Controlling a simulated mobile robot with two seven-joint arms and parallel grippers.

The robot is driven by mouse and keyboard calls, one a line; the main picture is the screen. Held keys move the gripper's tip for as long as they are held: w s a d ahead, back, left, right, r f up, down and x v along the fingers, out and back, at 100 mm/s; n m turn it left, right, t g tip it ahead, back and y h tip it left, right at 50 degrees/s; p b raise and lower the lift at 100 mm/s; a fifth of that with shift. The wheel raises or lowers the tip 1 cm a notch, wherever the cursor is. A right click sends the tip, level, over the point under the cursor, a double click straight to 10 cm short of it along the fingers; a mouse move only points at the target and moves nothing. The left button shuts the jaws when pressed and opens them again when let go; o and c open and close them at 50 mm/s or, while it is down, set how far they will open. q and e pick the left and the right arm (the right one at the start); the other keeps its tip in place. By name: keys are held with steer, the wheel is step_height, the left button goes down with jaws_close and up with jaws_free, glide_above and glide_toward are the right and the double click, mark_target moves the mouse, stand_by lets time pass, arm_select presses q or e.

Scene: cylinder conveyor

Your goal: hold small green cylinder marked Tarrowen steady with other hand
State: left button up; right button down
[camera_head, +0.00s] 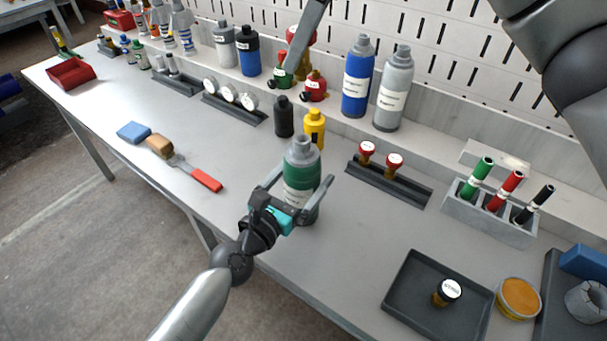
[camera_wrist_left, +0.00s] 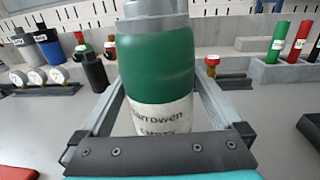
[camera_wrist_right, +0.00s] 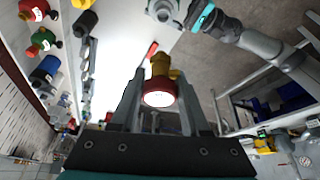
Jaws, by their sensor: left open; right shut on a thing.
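The green cylinder (camera_head: 301,172) has a grey neck and a white label. It appears upright at the table's front; its label reads Tarrowen in the left wrist view (camera_wrist_left: 157,65). My left gripper (camera_head: 298,192) is open around it, one finger on each side; whether they touch it is unclear. My right gripper (camera_wrist_right: 158,75) is shut on a yellow-gold piece with a red collar and white round face (camera_wrist_right: 158,98). In the head view this red-and-gold piece (camera_head: 299,60) shows at the back, partly behind a grey finger.
Blue (camera_head: 356,80) and grey (camera_head: 392,92) bottles stand on the back ledge. A black bottle (camera_head: 284,118) and a yellow bottle (camera_head: 314,127) stand behind the green cylinder. A red-topped rack (camera_head: 391,187), pen holder (camera_head: 480,220) and dark tray (camera_head: 405,300) lie right. The left front holds a red-handled brush (camera_head: 205,180).

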arm_select(q)
jaws_close()
steer(key=shift+c, duration=1.1)
jaws_free()
steer(key=c, duration=1)
arm_select(e)
steer(key=shift+m, duration=0.5)
step_height(320, 180, down, 8)
steer(key=shift+r, duration=0.1)
